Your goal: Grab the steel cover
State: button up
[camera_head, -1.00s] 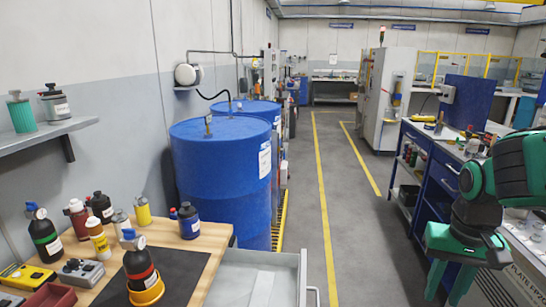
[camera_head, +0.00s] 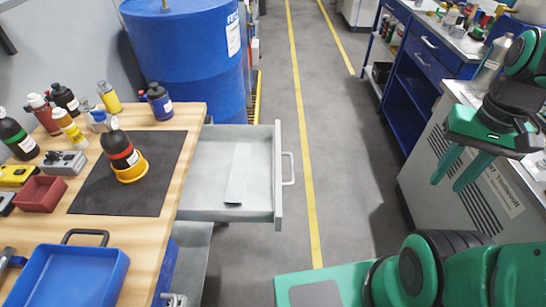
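A flat, pale grey metal plate (camera_head: 239,175), which may be the steel cover, lies in the open drawer (camera_head: 279,172) beside the wooden workbench (camera_head: 140,235). It is long and narrow, and nothing covers it. My gripper (camera_head: 449,184) hangs at the right of the view with its two green fingers apart and pointing down. It is empty and well to the right of the drawer, across the aisle, in front of a grey cabinet (camera_head: 480,185).
A black bottle in an orange base (camera_head: 130,165) stands on a dark mat (camera_head: 95,195). Several bottles, a red bin (camera_head: 40,193) and a blue tray (camera_head: 68,278) are on the bench. A blue drum (camera_head: 185,55) stands behind the drawer. The aisle floor is clear.

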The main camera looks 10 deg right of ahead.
aim_at(237, 180)
jog(key=u, duration=1.2)
jog(key=k, duration=1.5)
jog(key=z, duration=0.55)
jog(key=i, duration=1)
jog(key=u, duration=0.05)
